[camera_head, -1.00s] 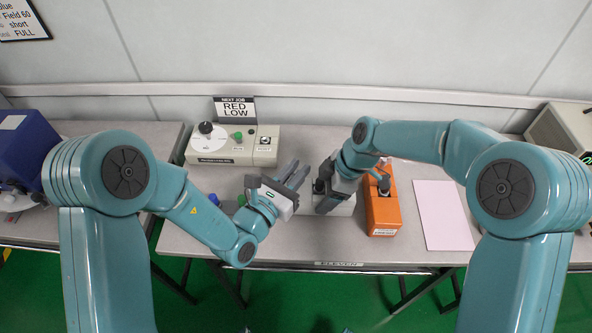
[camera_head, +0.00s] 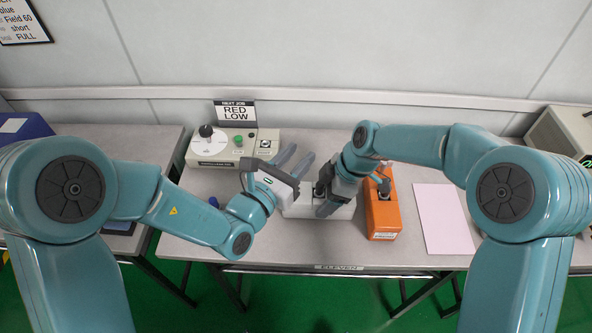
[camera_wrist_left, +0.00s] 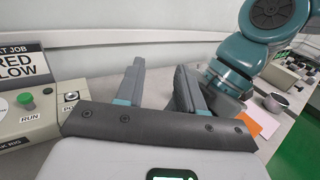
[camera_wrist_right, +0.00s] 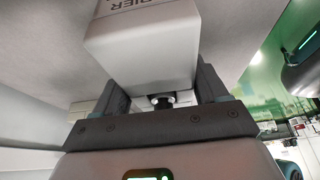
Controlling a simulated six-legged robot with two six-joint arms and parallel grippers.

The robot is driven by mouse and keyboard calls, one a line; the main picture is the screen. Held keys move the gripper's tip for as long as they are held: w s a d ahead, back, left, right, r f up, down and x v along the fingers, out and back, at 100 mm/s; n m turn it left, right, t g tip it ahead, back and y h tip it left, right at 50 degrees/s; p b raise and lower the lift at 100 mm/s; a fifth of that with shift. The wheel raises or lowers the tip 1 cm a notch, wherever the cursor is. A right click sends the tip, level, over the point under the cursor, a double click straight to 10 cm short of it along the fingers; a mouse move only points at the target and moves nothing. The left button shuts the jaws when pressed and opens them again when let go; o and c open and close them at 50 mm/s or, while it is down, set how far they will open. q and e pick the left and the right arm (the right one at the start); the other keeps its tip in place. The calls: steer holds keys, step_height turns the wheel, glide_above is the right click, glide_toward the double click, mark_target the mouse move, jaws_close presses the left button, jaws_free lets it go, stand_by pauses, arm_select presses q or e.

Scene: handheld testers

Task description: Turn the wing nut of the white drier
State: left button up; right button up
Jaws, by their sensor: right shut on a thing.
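The white drier (camera_head: 300,208) lies on the table under my right gripper, and its lettered white body (camera_wrist_right: 140,40) fills the top of the right wrist view. My right gripper (camera_head: 322,201) is shut on the drier body, with a finger on each side. A dark stub with a silvery ring (camera_wrist_right: 162,101) shows below the body in the right wrist view. I cannot clearly make out the wing nut; my right gripper covers part of the drier. My left gripper (camera_head: 296,162) is open and empty, above and beyond the drier; its spread fingers also show in the left wrist view (camera_wrist_left: 160,76).
An orange device (camera_head: 383,212) stands just right of my right gripper. A pale console (camera_head: 232,150) with a dial, buttons and a RED LOW sign (camera_head: 237,112) is at the back left. A pink sheet (camera_head: 443,220) lies at the right. A blue item (camera_head: 213,201) lies left.

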arm_select(q)
step_height(320, 180, up, 4)
steer(key=shift+r, duration=0.1)
